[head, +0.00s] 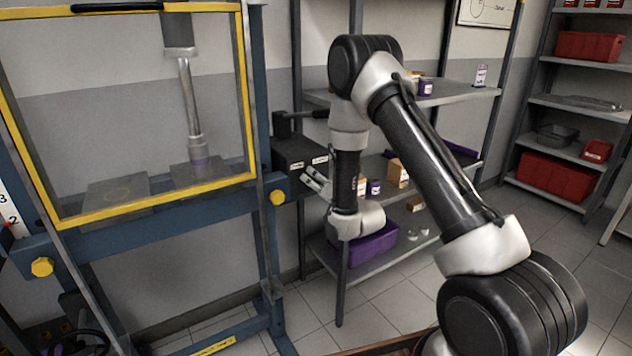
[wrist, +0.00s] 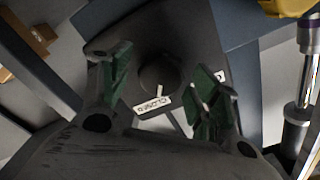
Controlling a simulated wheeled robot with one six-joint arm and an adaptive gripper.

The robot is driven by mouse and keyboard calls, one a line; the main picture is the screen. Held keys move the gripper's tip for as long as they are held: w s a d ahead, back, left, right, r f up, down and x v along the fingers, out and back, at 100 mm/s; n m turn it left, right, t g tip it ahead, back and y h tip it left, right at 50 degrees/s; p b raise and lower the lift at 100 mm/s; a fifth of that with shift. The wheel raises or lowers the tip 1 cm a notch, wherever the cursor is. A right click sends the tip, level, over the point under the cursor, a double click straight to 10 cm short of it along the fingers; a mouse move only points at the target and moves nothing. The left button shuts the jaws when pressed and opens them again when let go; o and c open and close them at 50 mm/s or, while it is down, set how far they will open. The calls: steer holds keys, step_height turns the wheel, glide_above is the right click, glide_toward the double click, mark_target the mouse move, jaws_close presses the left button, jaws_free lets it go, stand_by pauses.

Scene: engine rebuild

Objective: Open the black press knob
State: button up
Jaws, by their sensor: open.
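The black press knob (wrist: 158,74) is round and sits on a dark control box in the wrist view. A white mark on its lower side points towards the label reading CLOSED (wrist: 152,108). A second white label (wrist: 221,76) to its right is mostly hidden behind a finger. My gripper (wrist: 162,68) is open, with one green-padded finger left of the knob and one right of it. Whether the pads touch it I cannot tell. In the head view my gripper (head: 316,184) is at the front of the black control box (head: 295,149); the knob is not discernible there.
The blue press frame (head: 262,120) with a yellow-edged guard (head: 150,208) stands left of the box. A black lever (head: 306,114) is on top of the box. A grey shelf (head: 455,94) with small goods and a purple bin (head: 362,250) is behind my arm.

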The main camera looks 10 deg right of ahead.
steer(key=shift+w+a, duration=0.15)
steer(key=shift+w, duration=0.2)
steer(key=c, duration=1)
